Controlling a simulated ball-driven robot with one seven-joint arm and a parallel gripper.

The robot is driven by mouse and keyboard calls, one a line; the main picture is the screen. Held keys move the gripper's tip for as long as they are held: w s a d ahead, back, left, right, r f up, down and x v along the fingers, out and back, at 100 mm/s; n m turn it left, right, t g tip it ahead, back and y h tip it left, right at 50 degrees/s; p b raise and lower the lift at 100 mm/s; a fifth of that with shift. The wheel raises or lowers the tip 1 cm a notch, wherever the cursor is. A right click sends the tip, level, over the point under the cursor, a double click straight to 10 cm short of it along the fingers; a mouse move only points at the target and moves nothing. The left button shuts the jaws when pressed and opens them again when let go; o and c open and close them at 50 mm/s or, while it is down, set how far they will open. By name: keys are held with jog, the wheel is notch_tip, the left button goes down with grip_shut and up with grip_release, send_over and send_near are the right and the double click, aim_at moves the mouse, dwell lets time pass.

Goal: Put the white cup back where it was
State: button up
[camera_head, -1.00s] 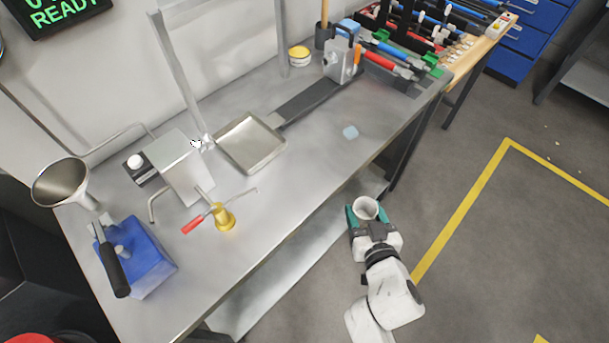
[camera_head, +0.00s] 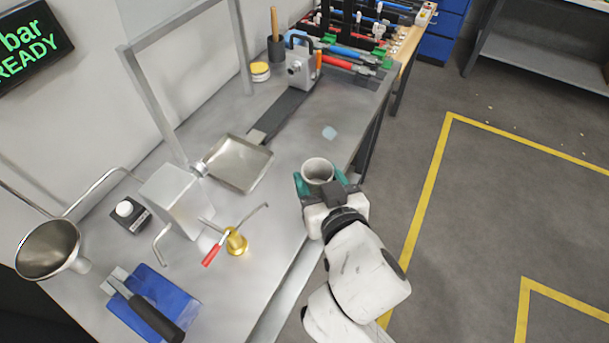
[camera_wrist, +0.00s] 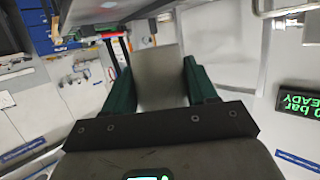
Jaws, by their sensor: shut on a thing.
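The white cup (camera_head: 318,170) is upright in my gripper (camera_head: 316,183), near the right edge of the steel bench (camera_head: 290,150) in the head view. The green fingers of my gripper are shut on it, one on each side. In the wrist view the cup's grey-white side (camera_wrist: 160,75) fills the space between the green fingers. Its height above the bench is hard to tell. A pale bluish spot (camera_head: 329,133) lies on the bench top just beyond the cup.
A square metal pan (camera_head: 238,163) is left of the cup. A brass piece with a red-handled lever (camera_head: 236,242), a blue block (camera_head: 150,305), a funnel (camera_head: 48,248) and a grey device (camera_head: 301,62) also stand on the bench. Bare steel surrounds the pale spot.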

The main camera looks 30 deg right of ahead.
jog(key=w+f, duration=0.2)
jog(key=w+d+f, duration=0.1)
jog(key=w+f, duration=0.1)
jog(key=w, duration=0.1)
jog(key=w+f, duration=0.2)
jog(key=f, duration=0.1)
jog(key=shift+w+d, duration=0.3)
jog(key=shift+d, duration=0.1)
jog(key=shift+w+f, duration=0.2)
jog(key=shift+f, duration=1.55)
jog(key=shift+f, duration=0.2)
jog(key=o, duration=1)
jog(key=shift+r, duration=0.1)
jog(key=shift+o, duration=0.2)
jog(key=shift+r, duration=0.15)
jog(key=b+v, duration=0.1)
jog(key=v, duration=1.1)
jog(key=shift+b, duration=0.3)
